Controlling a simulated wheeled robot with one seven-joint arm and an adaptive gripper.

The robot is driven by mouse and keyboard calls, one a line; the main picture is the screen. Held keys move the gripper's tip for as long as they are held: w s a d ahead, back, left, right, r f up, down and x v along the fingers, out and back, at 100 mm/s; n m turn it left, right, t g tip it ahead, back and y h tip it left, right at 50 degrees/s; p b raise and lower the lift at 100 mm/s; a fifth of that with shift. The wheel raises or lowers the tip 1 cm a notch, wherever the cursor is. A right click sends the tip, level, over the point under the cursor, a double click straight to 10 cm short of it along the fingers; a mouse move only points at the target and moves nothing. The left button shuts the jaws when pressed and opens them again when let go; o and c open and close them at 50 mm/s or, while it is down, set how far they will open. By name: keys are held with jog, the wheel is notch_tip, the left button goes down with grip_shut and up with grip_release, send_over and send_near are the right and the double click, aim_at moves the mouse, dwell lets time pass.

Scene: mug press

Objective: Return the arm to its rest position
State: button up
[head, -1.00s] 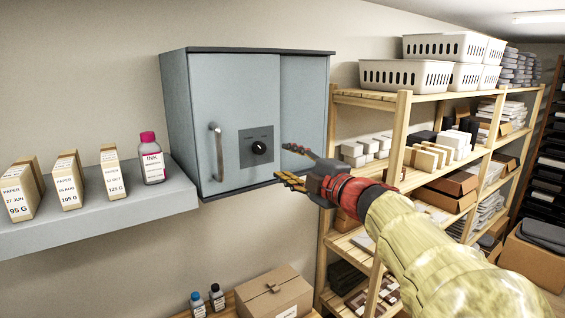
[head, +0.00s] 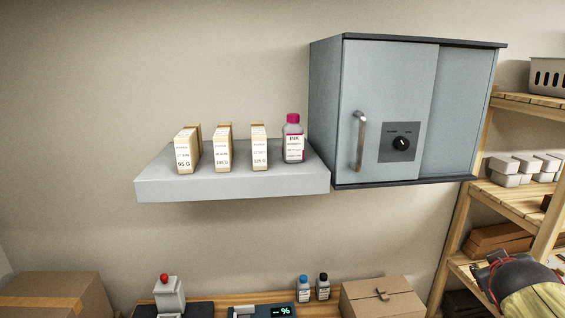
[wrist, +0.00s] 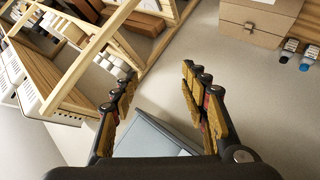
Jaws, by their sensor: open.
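My gripper (wrist: 160,105) is open and empty in the wrist view, its two padded fingers apart. Between and beyond them is part of a grey-blue surface, which looks like the wall cabinet (wrist: 150,140). In the head view my arm shows only at the lower right corner, in front of the wooden shelving; the fingertips are out of that picture. The grey wall cabinet (head: 385,110) hangs at the upper right with its door shut, a vertical handle (head: 359,140) and a black dial (head: 401,143).
A grey wall shelf (head: 230,187) holds paper packs (head: 222,150) and a pink-capped ink bottle (head: 293,140). Below are a digital scale (head: 262,311), a red-knobbed device (head: 168,295), two small bottles (head: 304,288) and a cardboard box (head: 383,297). Wooden shelving (head: 510,200) stands right.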

jog(key=s+a+f+g+y+b, duration=0.1)
jog(key=s+a+f+y+b, duration=0.3)
jog(key=a+f, duration=0.8)
jog(key=s+a+f+g+y+b, duration=0.2)
jog(key=s+a+f+y+b, duration=0.2)
jog(key=s+a+f+b, duration=0.4)
jog(key=s+a+f, duration=0.1)
jog(key=a+f, duration=0.4)
jog(key=a, duration=0.5)
jog(key=shift+s+a+f, duration=0.2)
jog(key=shift+a+f, duration=0.05)
jog(key=shift+a, duration=0.15)
